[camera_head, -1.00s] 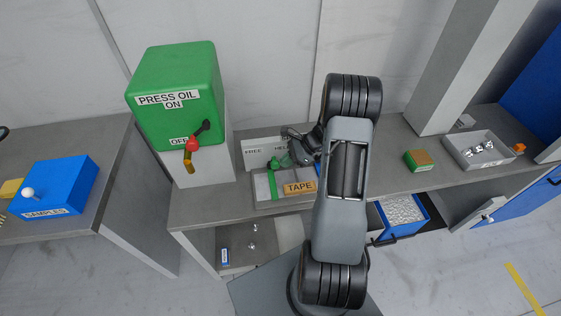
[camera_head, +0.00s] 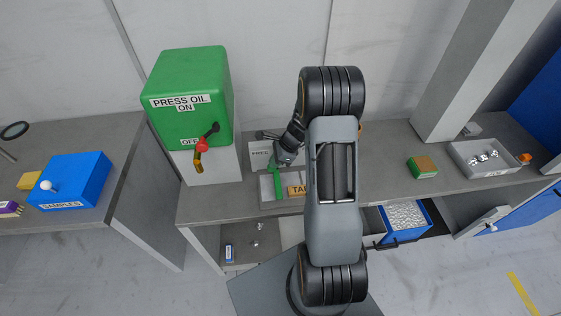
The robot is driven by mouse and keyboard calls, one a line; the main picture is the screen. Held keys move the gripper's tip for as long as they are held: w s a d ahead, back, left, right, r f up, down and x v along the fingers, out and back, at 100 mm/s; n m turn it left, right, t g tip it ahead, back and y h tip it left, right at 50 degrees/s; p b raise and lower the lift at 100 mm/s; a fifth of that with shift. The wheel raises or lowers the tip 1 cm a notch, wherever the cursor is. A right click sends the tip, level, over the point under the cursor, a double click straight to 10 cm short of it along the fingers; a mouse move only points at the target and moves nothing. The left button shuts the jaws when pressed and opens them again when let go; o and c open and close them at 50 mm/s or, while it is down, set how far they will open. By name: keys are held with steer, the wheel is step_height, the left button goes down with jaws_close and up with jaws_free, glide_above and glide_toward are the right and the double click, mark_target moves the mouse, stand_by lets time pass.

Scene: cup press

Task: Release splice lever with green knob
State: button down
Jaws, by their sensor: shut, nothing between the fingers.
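The splice fixture stands on the grey bench, with a white sign (camera_head: 260,153) behind it. FREE is readable on the sign; its right part is hidden behind my arm. A green strip (camera_head: 279,188) runs up the tray below the sign. Green shows at its top, close to my gripper; I cannot clearly tell the lever's knob from the strip. My gripper (camera_head: 284,160) is small and dark, low over the fixture in front of the sign. It is shut and empty. Whether it touches the lever is unclear. A TAPE block (camera_head: 296,190) is partly covered by my arm.
The green PRESS OIL box (camera_head: 187,100) with a red-hubbed handle (camera_head: 202,148) stands left of the fixture. A blue SAMPLES box (camera_head: 75,180) is on the left table. A blue drawer (camera_head: 405,219) stands open below.

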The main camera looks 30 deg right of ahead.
steer(key=shift+w+a, duration=0.15)
steer(key=shift+a, duration=0.2)
stand_by(0.6)
steer(key=shift+r, duration=0.3)
step_height(320, 180, up, 9)
steer(key=p, duration=0.6)
steer(key=shift+d+r+p, duration=0.15)
steer(key=shift+d+p, duration=0.15)
steer(key=shift+p, duration=0.1)
